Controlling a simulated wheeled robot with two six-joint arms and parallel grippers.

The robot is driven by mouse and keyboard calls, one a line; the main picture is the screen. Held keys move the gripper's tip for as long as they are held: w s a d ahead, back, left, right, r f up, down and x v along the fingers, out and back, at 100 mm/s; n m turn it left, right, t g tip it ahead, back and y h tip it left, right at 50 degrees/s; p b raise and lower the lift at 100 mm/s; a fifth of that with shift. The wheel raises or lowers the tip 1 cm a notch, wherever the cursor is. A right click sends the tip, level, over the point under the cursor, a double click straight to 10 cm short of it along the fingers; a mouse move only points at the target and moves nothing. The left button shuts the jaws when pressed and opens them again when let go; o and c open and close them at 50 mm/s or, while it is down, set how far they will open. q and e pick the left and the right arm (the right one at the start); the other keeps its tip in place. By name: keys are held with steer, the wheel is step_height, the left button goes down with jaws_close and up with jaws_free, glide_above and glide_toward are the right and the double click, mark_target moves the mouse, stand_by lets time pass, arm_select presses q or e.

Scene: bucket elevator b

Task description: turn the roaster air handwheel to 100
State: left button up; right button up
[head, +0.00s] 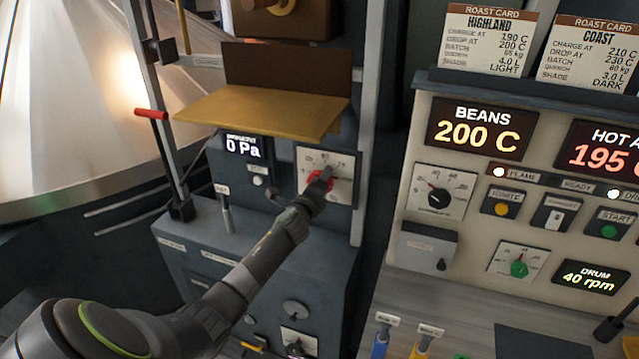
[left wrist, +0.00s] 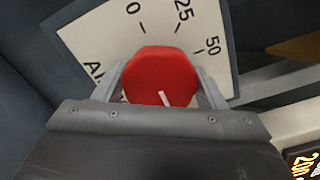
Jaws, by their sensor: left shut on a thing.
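The red roaster air handwheel (head: 312,182) sits on a white dial plate (head: 340,188) on the dark cabinet in the head view. My left gripper (head: 322,182) reaches it from below and covers part of it. In the left wrist view, the handwheel (left wrist: 160,72) is held between the two fingers of my left gripper (left wrist: 161,90). A short white mark shows on its near, lower part. The plate marks 0, 25 and 50 are readable there; 100 is not visible. My right gripper is not in view.
A tan shelf (head: 265,108) juts out just above the dial. A 0 Pa display (head: 243,147) and a small lever (head: 226,212) are to its left. A red-tipped handle (head: 151,114) is farther left. The control panel (head: 470,130) with knobs and buttons stands right.

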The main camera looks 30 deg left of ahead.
arm_select(q)
steer(key=o, duration=1)
steer(key=b+v, duration=0.3)
steer(key=v, duration=1.4)
steer(key=shift+s, duration=0.2)
